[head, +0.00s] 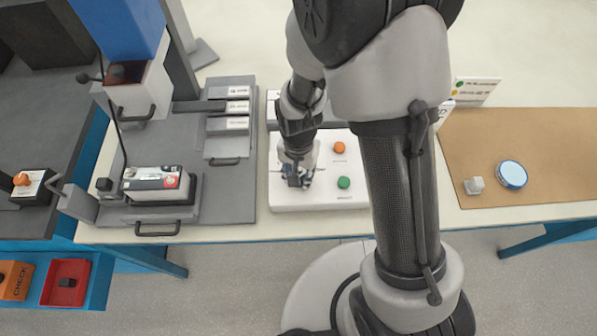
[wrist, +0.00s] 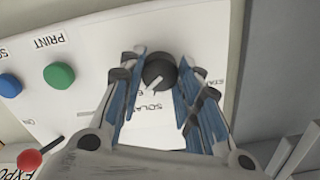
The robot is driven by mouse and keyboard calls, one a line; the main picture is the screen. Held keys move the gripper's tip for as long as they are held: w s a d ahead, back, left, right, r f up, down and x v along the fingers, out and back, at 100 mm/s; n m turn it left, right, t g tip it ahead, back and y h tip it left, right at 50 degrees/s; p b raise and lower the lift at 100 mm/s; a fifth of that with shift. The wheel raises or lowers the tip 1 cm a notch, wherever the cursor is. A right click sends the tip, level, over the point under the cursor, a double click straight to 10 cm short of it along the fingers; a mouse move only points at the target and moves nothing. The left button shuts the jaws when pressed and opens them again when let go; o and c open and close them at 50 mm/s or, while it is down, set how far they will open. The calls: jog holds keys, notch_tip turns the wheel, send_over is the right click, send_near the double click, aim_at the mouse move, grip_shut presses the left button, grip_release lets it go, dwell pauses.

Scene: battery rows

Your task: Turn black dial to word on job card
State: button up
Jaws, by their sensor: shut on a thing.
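The black dial (wrist: 160,72) sits on the white panel (wrist: 105,45) in the wrist view. My gripper (wrist: 160,78) has its blue-padded fingers on either side of the dial and is shut on it. A white mark on the dial points to the lower left, toward printed letters that seem to start "SOLA". Another word starting "STA" is partly hidden by the right finger. In the head view my gripper (head: 297,179) is over the left part of the white control box (head: 318,199) and hides the dial. I cannot make out a job card's word.
The box carries an orange button (head: 339,147) and a green button (head: 344,183). A red knob (wrist: 30,159) shows in the wrist view. A grey fixture with a battery (head: 155,178) stands left.

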jog(key=shift+m, duration=0.6)
jog(key=o, duration=1.1)
notch_tip(320, 180, up, 12)
dwell(0.6)
